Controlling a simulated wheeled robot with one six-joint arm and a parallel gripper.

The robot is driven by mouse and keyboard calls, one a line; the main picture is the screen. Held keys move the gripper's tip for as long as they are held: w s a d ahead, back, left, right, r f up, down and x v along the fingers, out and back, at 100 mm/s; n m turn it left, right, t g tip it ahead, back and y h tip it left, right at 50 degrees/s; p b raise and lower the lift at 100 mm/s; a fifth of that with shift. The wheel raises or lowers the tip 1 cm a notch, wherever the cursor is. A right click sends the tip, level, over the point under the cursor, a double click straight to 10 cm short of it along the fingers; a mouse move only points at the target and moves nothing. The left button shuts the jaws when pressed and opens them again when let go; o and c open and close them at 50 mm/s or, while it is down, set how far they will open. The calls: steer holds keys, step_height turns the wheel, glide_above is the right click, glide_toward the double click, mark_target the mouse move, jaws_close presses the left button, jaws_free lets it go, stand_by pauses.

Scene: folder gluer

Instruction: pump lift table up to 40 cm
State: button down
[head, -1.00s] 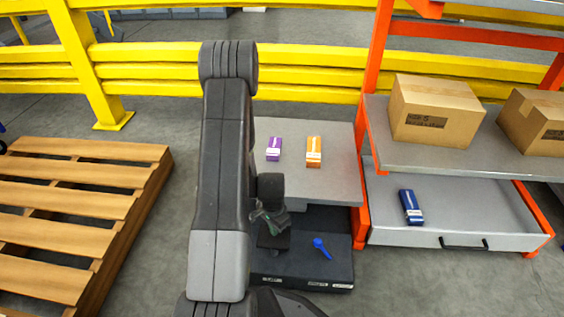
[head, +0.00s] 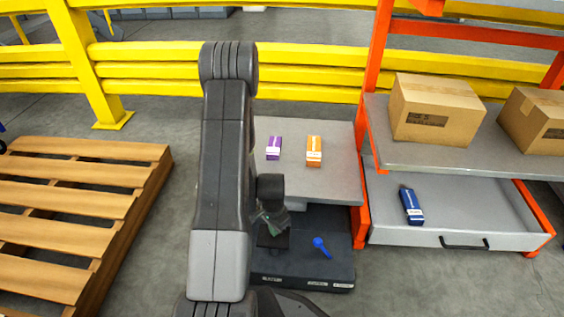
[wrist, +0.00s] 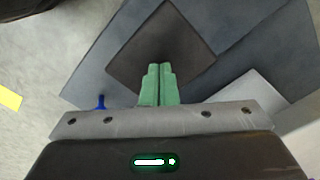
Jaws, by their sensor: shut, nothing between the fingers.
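The lift table has a flat grey top (head: 335,180) and a black base (head: 300,272) below it, in the middle of the head view. A blue lever (head: 320,246) with a round head is on the base; part of it shows in the wrist view (wrist: 101,102). A dark square pad (head: 273,238) is at the base's left; it also shows in the wrist view (wrist: 190,35). My gripper (head: 270,226) is shut and empty, its green fingers pointing at the pad in the wrist view (wrist: 160,70). I cannot tell whether the fingertips touch it.
A purple box (head: 274,148) and an orange box (head: 314,151) stand on the table top. An orange rack at right holds cartons (head: 435,110) and an open drawer (head: 470,212) with a blue box (head: 411,206). A wooden pallet (head: 75,200) lies left; yellow rails (head: 310,65) run behind.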

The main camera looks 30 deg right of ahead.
step_height(320, 180, down, 2)
steer(key=shift+f+b, duration=0.1)
steer(key=shift+b, duration=0.4)
steer(key=shift+f, duration=3.15)
step_height(320, 180, up, 9)
steer(key=p, duration=0.5)
steer(key=shift+p, duration=0.35)
steer(key=shift+f, duration=0.1)
